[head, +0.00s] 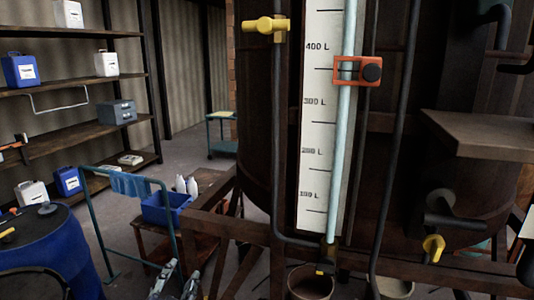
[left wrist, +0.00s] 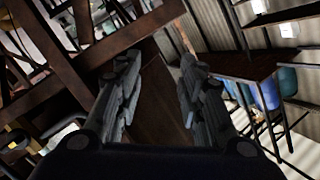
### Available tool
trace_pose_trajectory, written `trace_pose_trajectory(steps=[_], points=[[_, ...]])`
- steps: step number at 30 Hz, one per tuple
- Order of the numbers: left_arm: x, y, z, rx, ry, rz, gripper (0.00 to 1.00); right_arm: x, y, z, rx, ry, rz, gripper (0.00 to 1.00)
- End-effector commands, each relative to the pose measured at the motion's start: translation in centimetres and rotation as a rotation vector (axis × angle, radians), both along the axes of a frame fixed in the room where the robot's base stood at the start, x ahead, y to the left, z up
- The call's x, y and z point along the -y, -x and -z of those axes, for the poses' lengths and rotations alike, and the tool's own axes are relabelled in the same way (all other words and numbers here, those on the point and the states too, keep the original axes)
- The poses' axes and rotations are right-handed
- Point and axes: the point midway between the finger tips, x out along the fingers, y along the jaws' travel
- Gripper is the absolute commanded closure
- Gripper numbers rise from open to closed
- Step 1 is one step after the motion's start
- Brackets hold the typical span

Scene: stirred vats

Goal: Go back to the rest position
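My left gripper (head: 176,272) shows at the bottom of the head view, low and left of the vat's frame. Its two grey fingers stand apart with nothing between them. In the left wrist view the fingers (left wrist: 160,75) are also spread, with a gap that shows only dark brown background. The large dark vat (head: 264,120) fills the middle and right of the head view. Its white level scale (head: 318,130) carries a pale sight tube with an orange clamp marker (head: 357,71) between 300 L and 400 L. I cannot make out my right gripper.
A brown frame (head: 225,228) bears the vat. A yellow-handled valve (head: 433,247) and a brown bucket (head: 310,284) are low beside it. A teal cart rail (head: 163,205), a blue crate (head: 160,208) and a blue drum (head: 45,240) stand left. Open floor (head: 190,150) lies behind.

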Motion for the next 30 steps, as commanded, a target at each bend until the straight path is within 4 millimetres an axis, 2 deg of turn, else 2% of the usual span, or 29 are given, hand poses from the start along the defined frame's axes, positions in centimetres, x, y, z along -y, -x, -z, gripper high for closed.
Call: trace_pose_trajectory(steps=[1, 3, 7, 9, 12, 18, 19, 21, 26, 30], points=[[-0.6, 1.8, 3.8, -0.117, 0.051, -0.023, 0.64, 0.0, 0.0, 0.0, 0.000, 0.000, 0.000, 0.08], [-1.3, 4.6, 8.4, -0.272, 0.118, -0.054, 0.64, 0.0, 0.0, 0.0, 0.000, 0.000, 0.000, 0.08], [-2.1, 10.8, 15.3, -0.537, 0.220, -0.113, 0.64, 0.0, 0.0, 0.0, 0.000, 0.000, 0.000, 0.08], [-2.2, 14.1, 18.0, -0.661, 0.264, -0.140, 0.64, 0.0, 0.0, 0.0, 0.000, 0.000, 0.000, 0.08], [-2.2, 18.6, 20.9, -0.812, 0.313, -0.173, 0.64, 0.0, 0.0, 0.0, 0.000, 0.000, 0.000, 0.08], [-2.0, 27.2, 24.4, -1.079, 0.389, -0.235, 0.64, 0.1, 0.0, 0.0, 0.000, 0.001, 0.000, 0.08], [-1.9, 27.5, 25.1, -1.097, 0.393, -0.240, 0.64, 0.1, 0.0, 0.1, 0.000, 0.001, 0.000, 0.08], [-1.9, 26.5, 27.5, -1.095, 0.388, -0.239, 0.64, 0.1, -0.1, 0.3, 0.001, 0.001, 0.000, 0.08], [-1.7, 25.7, 32.7, -1.114, 0.383, -0.241, 0.64, 0.1, 0.0, 0.7, -0.001, 0.001, 0.000, 0.08], [-1.6, 25.6, 38.4, -1.136, 0.377, -0.243, 0.64, 0.1, 0.0, 1.1, 0.000, 0.002, 0.000, 0.08]])
